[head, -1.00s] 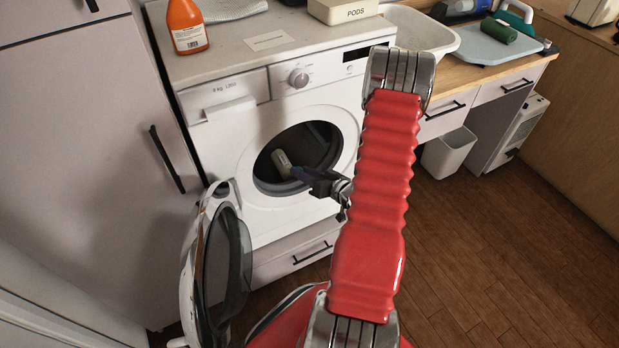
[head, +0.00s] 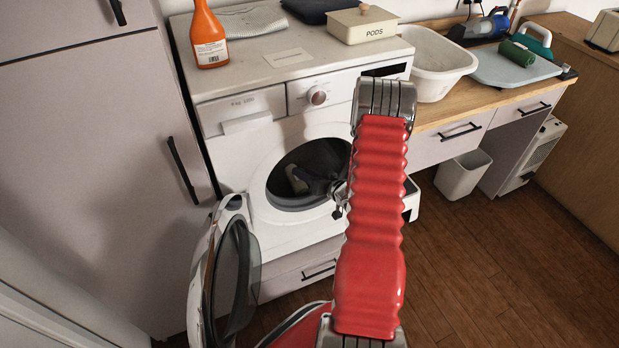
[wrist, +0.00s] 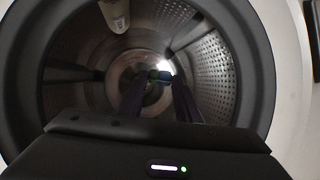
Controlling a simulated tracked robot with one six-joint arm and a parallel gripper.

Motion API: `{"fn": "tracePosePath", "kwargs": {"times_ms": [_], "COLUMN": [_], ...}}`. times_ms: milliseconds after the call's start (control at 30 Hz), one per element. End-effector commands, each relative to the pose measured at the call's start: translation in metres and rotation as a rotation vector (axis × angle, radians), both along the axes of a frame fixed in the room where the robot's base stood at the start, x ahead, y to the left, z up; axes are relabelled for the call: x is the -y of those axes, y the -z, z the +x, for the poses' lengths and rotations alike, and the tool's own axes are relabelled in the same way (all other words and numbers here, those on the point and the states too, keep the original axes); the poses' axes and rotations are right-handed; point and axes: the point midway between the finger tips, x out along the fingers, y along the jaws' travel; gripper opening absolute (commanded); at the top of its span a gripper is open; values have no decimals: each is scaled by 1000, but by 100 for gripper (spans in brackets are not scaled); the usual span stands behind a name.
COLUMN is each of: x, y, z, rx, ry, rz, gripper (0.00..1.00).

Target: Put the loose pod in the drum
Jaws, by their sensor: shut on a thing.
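A small blue and green pod (wrist: 159,76) is between the fingertips of my gripper (wrist: 158,84) in the wrist view. The fingers are shut on it and reach into the drum (wrist: 215,95), whose perforated metal wall surrounds them. In the head view my gripper (head: 322,186) is inside the drum opening of the white washing machine (head: 245,165), and the pod cannot be made out there. The round door (head: 232,275) stands open to the left.
A pale object (head: 297,180) is in the drum left of my gripper; it also shows in the wrist view (wrist: 115,15). A PODS box (head: 365,25) and orange bottle (head: 208,38) stand on top. A white basin (head: 437,62) is to the right.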

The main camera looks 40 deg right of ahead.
Motion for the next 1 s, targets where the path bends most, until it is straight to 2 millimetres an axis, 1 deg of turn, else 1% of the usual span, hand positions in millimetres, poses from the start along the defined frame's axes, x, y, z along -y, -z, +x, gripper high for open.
{"fn": "tracePosePath", "kwargs": {"times_ms": [33, 1000], "x": [1, 28], "y": [1, 21], "z": [5, 94], "rx": [0, 0], "ry": [-1, 0], "rz": [-1, 0], "gripper": [22, 22]}}
